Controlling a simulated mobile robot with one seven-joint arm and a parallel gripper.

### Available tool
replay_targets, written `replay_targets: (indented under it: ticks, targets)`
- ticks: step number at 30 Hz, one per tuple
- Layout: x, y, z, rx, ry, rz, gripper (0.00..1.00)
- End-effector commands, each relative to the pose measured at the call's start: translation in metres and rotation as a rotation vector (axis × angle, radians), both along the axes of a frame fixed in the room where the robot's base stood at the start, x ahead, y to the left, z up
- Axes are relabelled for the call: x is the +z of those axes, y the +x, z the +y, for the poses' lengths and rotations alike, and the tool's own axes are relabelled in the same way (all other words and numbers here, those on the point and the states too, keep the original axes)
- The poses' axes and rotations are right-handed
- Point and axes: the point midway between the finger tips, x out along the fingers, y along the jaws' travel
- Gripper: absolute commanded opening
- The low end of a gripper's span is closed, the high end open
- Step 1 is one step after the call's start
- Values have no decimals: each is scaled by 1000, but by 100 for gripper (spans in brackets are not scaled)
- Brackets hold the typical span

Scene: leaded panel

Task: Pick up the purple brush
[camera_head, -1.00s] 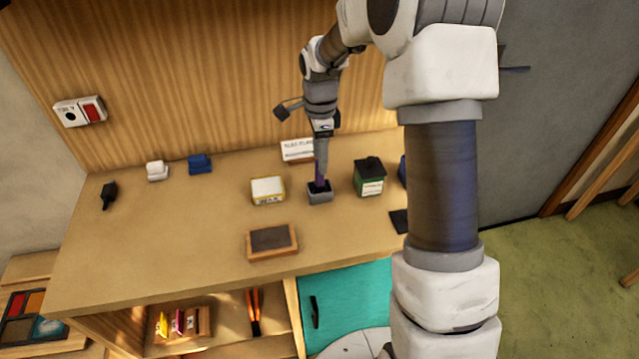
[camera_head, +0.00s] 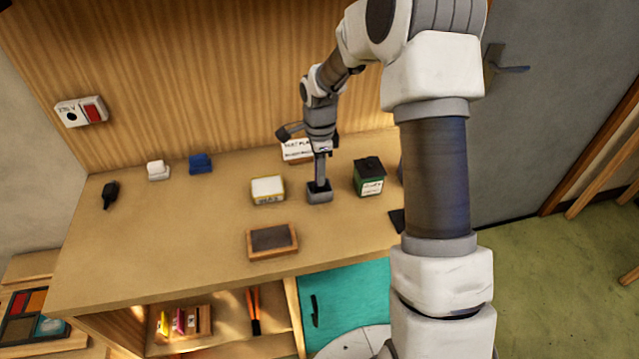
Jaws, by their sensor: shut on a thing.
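A small grey holder (camera_head: 319,195) stands on the wooden worktop, near its middle. My gripper (camera_head: 319,181) points straight down into the top of this holder. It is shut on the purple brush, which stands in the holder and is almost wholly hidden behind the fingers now. The fingertips are level with the holder's rim.
A yellow-edged white box (camera_head: 268,189) stands close left of the holder, and a green box with a black top (camera_head: 369,177) close right. A white sign (camera_head: 297,149) stands behind. A framed dark pad (camera_head: 272,240) lies in front.

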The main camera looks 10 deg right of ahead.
Motion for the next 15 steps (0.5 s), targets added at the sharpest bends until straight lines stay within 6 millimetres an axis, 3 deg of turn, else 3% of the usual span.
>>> replay_targets:
  ticks: [15]
  targets:
    - [4,1,0,0,-1,-3,0]
